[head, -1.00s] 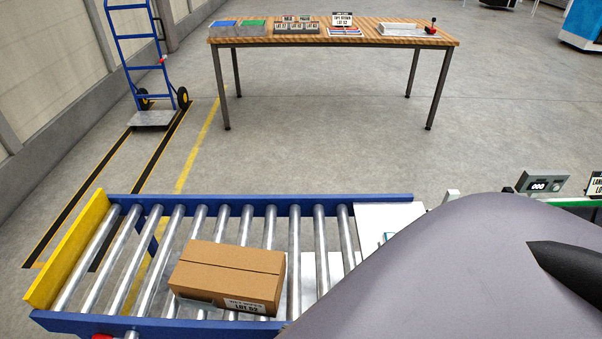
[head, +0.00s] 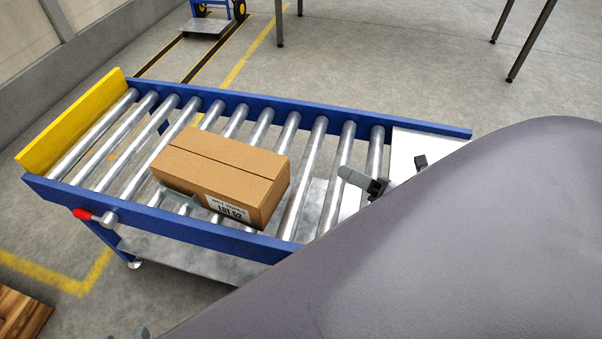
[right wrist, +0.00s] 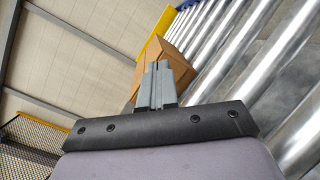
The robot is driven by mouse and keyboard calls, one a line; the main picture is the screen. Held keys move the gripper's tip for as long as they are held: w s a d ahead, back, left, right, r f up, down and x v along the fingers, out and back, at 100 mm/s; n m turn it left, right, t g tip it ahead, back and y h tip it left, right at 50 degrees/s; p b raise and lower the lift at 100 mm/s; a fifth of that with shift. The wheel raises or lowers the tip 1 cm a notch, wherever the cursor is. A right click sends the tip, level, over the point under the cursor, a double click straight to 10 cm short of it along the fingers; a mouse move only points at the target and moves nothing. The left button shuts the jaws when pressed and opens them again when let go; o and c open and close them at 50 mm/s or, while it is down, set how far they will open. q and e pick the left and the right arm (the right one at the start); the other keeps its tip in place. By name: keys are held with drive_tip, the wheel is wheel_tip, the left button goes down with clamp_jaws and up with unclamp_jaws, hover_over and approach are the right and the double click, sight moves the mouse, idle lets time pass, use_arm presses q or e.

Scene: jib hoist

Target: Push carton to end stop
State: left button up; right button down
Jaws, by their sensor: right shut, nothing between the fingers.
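The brown carton (head: 222,165), with a white lot label on its near side, sits on the roller conveyor (head: 348,150) around the middle of the rollers. The yellow end stop (head: 72,122) stands across the conveyor's left end, with bare rollers between it and the carton. My right gripper (head: 350,177) is shut and empty, over the rollers to the right of the carton and apart from it. In the right wrist view, the shut fingers (right wrist: 158,88) point toward the carton (right wrist: 170,62) and hide part of it.
Blue side rails (head: 175,228) flank the rollers. A red-tipped lever (head: 84,214) sticks out from the near rail. A pale plate (head: 420,148) lies at the conveyor's right end. My large grey arm covers the lower right. Open floor lies behind the conveyor.

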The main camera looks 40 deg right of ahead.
wheel_tip(320, 180, down, 5)
drive_tip(key=d+n+g+y+b, duration=0.25)
drive_tip(key=n+y+b, duration=0.2)
drive_tip(key=n, duration=0.75)
use_arm(q)
drive_tip(key=shift+h, duration=0.6)
drive_tip(key=d+f, duration=0.1)
drive_tip(key=f+b, duration=0.1)
drive_tip(key=d+f, duration=0.1)
drive_tip(key=f, duration=0.1)
drive_tip(key=shift+w+d, duration=0.3)
drive_tip(key=shift+d, duration=0.05)
use_arm(e)
drive_tip(key=shift+h, duration=0.25)
drive_tip(key=x, duration=1.3)
drive_tip(key=shift+s+a+r, duration=0.1)
drive_tip(key=shift+a+r, duration=0.15)
use_arm(q)
drive_tip(key=shift+r, duration=0.1)
